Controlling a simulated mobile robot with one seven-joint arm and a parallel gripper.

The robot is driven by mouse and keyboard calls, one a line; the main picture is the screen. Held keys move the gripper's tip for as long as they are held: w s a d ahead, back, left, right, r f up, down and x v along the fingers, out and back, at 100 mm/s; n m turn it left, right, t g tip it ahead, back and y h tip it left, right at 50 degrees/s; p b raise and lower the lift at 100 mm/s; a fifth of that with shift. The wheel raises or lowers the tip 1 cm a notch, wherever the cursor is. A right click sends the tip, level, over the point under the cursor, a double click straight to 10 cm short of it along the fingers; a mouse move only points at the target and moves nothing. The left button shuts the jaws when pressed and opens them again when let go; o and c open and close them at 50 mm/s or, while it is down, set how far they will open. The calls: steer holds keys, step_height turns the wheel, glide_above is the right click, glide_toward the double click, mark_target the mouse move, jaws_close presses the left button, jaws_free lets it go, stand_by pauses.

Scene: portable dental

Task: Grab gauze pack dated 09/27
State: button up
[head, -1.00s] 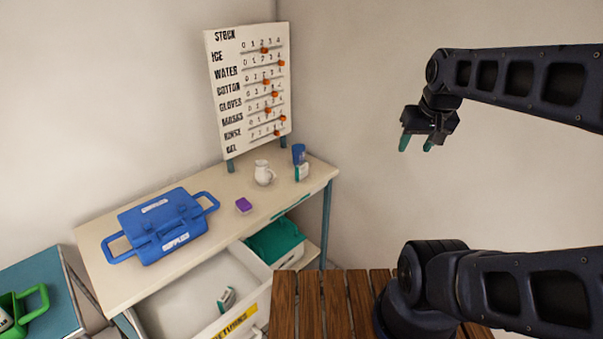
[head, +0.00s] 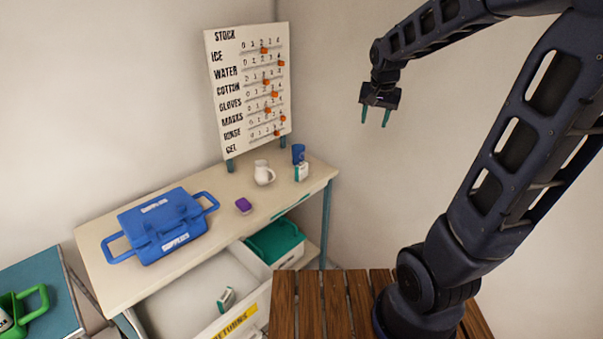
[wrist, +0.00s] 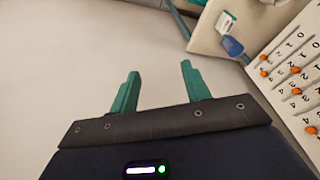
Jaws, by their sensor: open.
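One small white and green pack (head: 302,172) stands on the right end of the counter, in front of a blue cup. It also shows in the wrist view (wrist: 225,22). A similar white and green pack (head: 226,299) lies tilted in the open drawer marked "RETURNS". Any date on either pack is too small to read. My gripper (head: 375,117) is open and empty, fingers pointing down, high up to the right of the stock board and well above the counter. In the wrist view its two green fingers (wrist: 157,92) stand apart with nothing between them.
The counter (head: 105,278) holds a blue supplies bag (head: 160,226), a purple block (head: 243,205), a white jug (head: 263,173) and the blue cup (head: 298,153). The stock board (head: 250,90) rises at its back. A green bin (head: 274,241) sits below. A wooden slatted surface (head: 310,305) lies in front.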

steer(key=w+a+f+m, duration=0.1)
steer(key=w+a+f, duration=0.4)
steer(key=w, duration=0.3)
steer(key=m+h, duration=0.3)
glide_toward(301, 165)
steer(key=shift+w+d+f, duration=0.35)
steer(key=shift+d+f, duration=0.35)
steer(key=shift+d, duration=0.05)
steer(key=shift+a+f, duration=0.1)
steer(key=shift+f, duration=0.15)
steer(key=x, duration=0.4)
steer(key=shift+w+f, duration=0.15)
steer(key=shift+f, duration=0.2)
steer(key=shift+a+x, duration=0.15)
steer(key=shift+x, duration=1.35)
steer(key=shift+a+x, duration=0.2)
steer(key=shift+x, duration=1.3)
jaws_close()
